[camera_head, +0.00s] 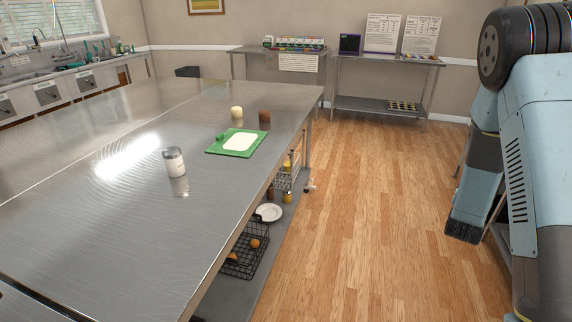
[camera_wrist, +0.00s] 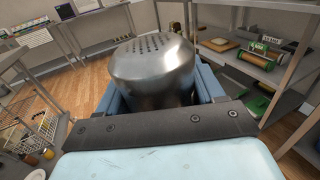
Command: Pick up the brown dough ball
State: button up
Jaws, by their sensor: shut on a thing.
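My gripper (camera_wrist: 152,92) is shut on a silver metal shaker (camera_wrist: 152,72) with holes in its domed top, held between the blue fingers in the wrist view. The fingertips are partly hidden behind the shaker. No brown dough ball shows for certain. In the head view, a small round orange-brown thing (camera_head: 254,243) lies in a black wire basket (camera_head: 262,262) on the table's lower shelf, and a similar one (camera_head: 232,257) lies beside it; I cannot tell what they are. My gripper is apart from them.
The steel table (camera_head: 100,190) holds a white jar (camera_head: 174,163), a green board (camera_head: 217,148) with a pale slab, a cream cylinder (camera_head: 237,112) and a brown cylinder (camera_head: 265,116). A white plate (camera_head: 269,212) is on the lower shelf. Wooden floor (camera_head: 370,220) is clear between table and arm.

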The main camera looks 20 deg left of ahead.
aim_at(262, 119)
jog(key=z, duration=0.55)
jog(key=i, duration=1.9)
jog(key=z, duration=1.25)
jog(key=i, duration=0.25)
jog(key=u, duration=2.7)
jog(key=i, duration=0.2)
jog(key=u, duration=1.35)
